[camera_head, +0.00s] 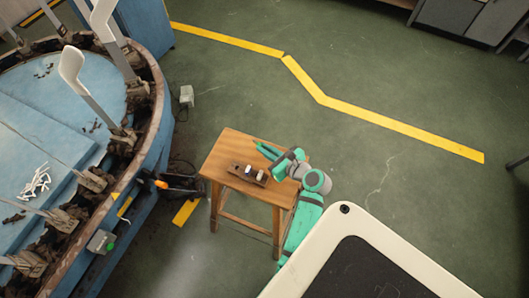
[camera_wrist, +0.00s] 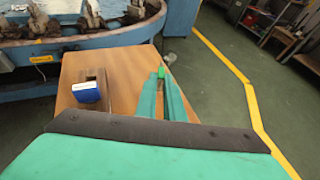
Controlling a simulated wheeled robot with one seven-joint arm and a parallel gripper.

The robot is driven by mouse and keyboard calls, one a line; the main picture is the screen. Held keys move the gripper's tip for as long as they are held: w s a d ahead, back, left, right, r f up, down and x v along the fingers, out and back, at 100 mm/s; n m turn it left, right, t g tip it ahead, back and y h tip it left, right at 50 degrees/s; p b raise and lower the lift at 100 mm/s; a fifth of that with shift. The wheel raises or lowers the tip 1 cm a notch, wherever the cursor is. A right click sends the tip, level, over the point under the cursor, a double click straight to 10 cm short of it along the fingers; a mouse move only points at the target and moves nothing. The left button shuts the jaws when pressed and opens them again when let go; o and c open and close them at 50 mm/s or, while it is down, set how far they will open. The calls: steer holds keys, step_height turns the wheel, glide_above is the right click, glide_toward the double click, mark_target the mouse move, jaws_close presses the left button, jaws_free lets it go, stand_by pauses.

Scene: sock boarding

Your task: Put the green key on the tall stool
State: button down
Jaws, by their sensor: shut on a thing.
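The stool is wooden with a square top (camera_head: 232,150) and stands in the middle of the head view. Its top (camera_wrist: 120,68) also fills the middle of the wrist view. My gripper (camera_head: 262,149) is over the stool's far right part. In the wrist view my gripper (camera_wrist: 162,84) is shut on a small green thing, the green key (camera_wrist: 161,72), at its fingertips. Most of the key is hidden by the fingers, and in the head view I cannot make it out against the green fingers. I cannot tell whether it touches the stool top.
A dark wooden block (camera_head: 238,170) lies on the stool, with a blue and white box (camera_wrist: 86,91) by it. A large round blue machine (camera_head: 145,165) stands left of the stool. A yellow floor line (camera_head: 400,128) runs across the open green floor to the right.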

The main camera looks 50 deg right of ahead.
steer(key=shift+f, duration=1.35)
steer(key=shift+a+f, duration=0.1)
steer(key=shift+f, duration=0.05)
steer(key=c, duration=1.9)
jaws_free()
steer(key=shift+o, duration=0.2)
steer(key=shift+r, duration=0.2)
steer(key=v, duration=1.2)
